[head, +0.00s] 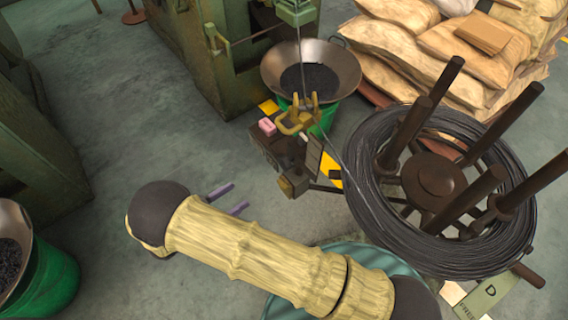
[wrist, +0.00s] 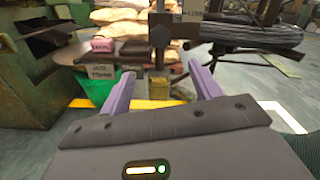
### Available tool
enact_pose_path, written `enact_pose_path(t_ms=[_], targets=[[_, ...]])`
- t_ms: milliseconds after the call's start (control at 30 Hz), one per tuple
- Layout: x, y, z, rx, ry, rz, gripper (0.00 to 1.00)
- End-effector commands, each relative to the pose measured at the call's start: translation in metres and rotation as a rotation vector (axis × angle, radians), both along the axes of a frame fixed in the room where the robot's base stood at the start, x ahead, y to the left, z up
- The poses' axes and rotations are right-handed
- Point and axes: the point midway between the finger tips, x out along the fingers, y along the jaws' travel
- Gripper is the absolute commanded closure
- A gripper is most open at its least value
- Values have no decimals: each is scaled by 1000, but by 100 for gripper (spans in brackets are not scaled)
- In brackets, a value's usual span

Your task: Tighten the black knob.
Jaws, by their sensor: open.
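The wire-feeding stand (head: 285,155) stands in the middle of the head view, with yellow guide rollers (head: 297,119) on top and wire running through them. I cannot pick out the black knob for certain in either view. My gripper (head: 229,199) is to the left of and nearer than the stand, its two purple fingers apart. In the wrist view my gripper (wrist: 161,84) is open and empty, with a dark upright post (wrist: 160,40) beyond the gap between its fingers. The gripper touches nothing that I can see.
A large wire coil (head: 372,195) on a dark spider with upright posts stands at the right. A metal bowl (head: 336,66) on a green drum is behind the stand. Stacked sacks (head: 400,55) fill the back right. Green machines (head: 215,60) stand behind.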

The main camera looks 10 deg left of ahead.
Motion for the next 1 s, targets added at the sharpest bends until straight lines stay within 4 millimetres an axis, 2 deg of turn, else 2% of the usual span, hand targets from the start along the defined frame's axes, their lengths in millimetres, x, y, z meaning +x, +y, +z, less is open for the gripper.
enact_pose_path(t_ms=[167, 367, 1000], targets=[[2, -2, 0, 0, 0, -2, 37], [18, -16, 0, 0, 1, -4, 37], [103, -89, 0, 1, 1, -7, 37]])
